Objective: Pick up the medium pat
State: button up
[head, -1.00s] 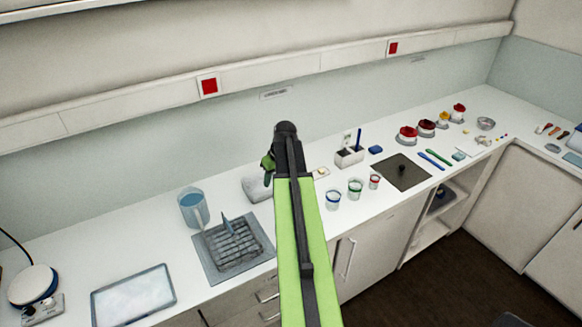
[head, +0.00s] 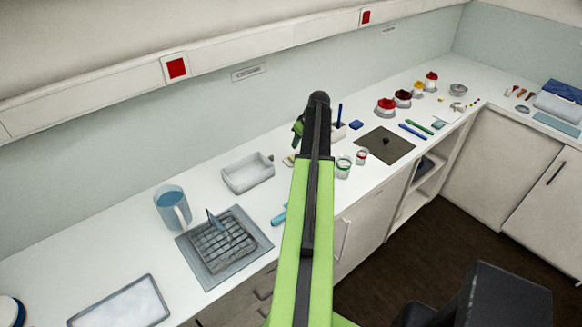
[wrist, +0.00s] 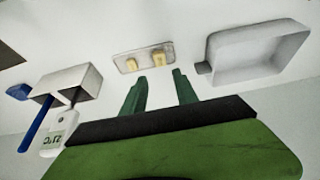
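The fingertips point toward the plate, just short of the pats in the picture. In the head view my arm hides most of the plate; a bit of yellow shows at its left edge (head: 289,160).
A white tray (head: 247,186) lies left of the plate in the head view. A holder with a blue stick (head: 339,113) and small cups (head: 343,167) stand to the right. A jug (head: 167,208) and a grey gridded mould (head: 222,247) are farther left.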

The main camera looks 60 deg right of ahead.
jog(key=b, duration=0.4)
send_near(293, 160)
jog(key=shift+w+d+f, duration=0.1)
jog(key=shift+w+f, duration=0.45)
jog(key=shift+w, duration=0.05)
jog(key=b+x, duration=0.4)
jog(key=x, duration=0.1)
jog(key=shift+s+f+b, duration=0.25)
jog(key=shift+b, duration=0.05)
jog(key=shift+r, duration=0.25)
grip_shut()
